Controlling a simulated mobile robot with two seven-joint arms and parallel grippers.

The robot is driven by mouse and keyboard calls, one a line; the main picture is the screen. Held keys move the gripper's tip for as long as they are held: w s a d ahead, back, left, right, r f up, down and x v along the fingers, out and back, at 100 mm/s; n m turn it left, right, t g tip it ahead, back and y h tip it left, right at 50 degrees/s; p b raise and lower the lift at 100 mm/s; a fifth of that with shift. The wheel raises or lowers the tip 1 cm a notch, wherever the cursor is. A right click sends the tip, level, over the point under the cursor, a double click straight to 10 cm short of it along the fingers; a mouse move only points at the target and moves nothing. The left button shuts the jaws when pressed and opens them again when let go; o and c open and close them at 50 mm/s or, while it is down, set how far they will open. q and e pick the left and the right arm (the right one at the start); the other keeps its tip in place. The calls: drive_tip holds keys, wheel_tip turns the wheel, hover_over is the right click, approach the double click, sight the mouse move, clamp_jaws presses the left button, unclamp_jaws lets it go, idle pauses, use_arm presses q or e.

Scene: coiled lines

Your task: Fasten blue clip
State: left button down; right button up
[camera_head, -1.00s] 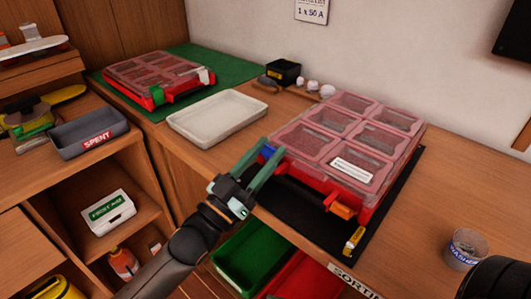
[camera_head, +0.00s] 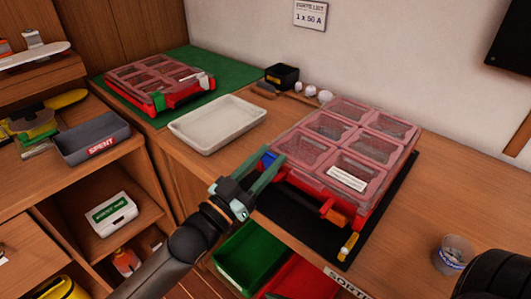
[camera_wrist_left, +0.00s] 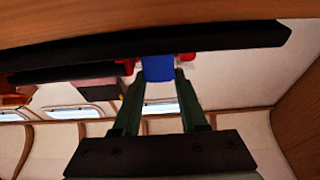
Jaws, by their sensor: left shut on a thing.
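The red case (camera_head: 366,217) with a clear pinkish lid (camera_head: 345,140) over several compartments lies on a black mat (camera_head: 300,222) on the bench. The blue clip (camera_head: 267,159) is at the left end of its front edge. My left gripper (camera_head: 271,161) is shut on the blue clip, reaching in from the front left. In the left wrist view the blue clip (camera_wrist_left: 158,68) sits between the fingertips, against the case's edge. I cannot tell whether it is latched. An orange clip (camera_head: 337,217) is at the right end of the same edge. My right gripper is out of view.
A white tray (camera_head: 218,142) stands left of the case, with a second red case (camera_head: 160,78) on a green mat behind it. Green (camera_head: 250,258) and red bins are below the bench edge. A cup (camera_head: 452,255) stands at the right.

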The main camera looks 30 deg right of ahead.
use_arm(q)
drive_tip(key=shift+c, duration=2.2)
unclamp_jaws()
drive_tip(key=v, duration=1.2)
drive_tip(key=shift+s+a, duration=0.15)
drive_tip(key=shift+a, duration=0.05)
drive_tip(key=shift+f, duration=0.15)
